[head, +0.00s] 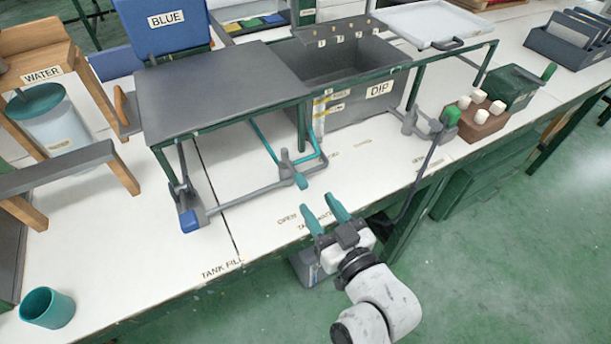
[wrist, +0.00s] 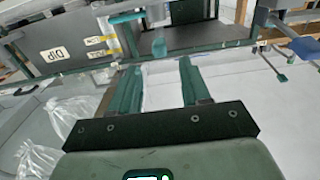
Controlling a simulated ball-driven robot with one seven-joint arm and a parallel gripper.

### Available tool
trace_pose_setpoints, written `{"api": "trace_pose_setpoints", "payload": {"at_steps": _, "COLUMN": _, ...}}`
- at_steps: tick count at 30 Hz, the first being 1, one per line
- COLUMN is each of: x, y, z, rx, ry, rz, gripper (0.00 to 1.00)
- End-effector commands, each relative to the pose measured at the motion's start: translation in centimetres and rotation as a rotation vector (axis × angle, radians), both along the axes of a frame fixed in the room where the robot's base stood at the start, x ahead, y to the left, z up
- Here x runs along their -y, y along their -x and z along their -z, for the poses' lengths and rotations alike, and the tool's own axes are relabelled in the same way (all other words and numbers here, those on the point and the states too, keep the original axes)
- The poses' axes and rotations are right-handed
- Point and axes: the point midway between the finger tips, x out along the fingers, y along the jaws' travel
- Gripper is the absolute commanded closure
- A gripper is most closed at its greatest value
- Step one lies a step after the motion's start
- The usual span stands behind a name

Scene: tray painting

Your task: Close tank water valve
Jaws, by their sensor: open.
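A grey valve body (head: 286,162) with a short teal-tipped handle (head: 300,181) sits on the white bench, joined to teal pipe under the tank.
A blue-handled valve (head: 189,220) stands at the left, near the "TANK FILL" lettering. The DIP tank (head: 345,110), a green knob (head: 450,116) and a brown block with white knobs (head: 476,124) are to the right. A teal cup (head: 47,308) stands at the left front.

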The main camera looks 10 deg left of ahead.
Motion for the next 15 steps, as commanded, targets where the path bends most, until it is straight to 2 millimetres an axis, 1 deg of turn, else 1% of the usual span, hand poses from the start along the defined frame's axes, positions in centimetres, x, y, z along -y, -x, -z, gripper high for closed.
{"api": "trace_pose_setpoints", "payload": {"at_steps": 1, "x": -0.6, "y": -0.9, "z": -0.3, "rx": 0.001, "ry": -0.001, "rz": 0.0, "gripper": 0.53}}
{"api": "trace_pose_setpoints", "payload": {"at_steps": 6, "x": -2.3, "y": -3.5, "z": -0.2, "rx": 0.0, "ry": 0.0, "rz": 0.0, "gripper": 0.53}}
{"api": "trace_pose_setpoints", "payload": {"at_steps": 12, "x": -3.8, "y": -5.6, "z": -0.1, "rx": 0.0, "ry": 0.001, "rz": -0.001, "gripper": 0.53}}
{"api": "trace_pose_setpoints", "payload": {"at_steps": 15, "x": -4.1, "y": -6.1, "z": -0.1, "rx": -0.001, "ry": 0.001, "rz": 0.0, "gripper": 0.53}}
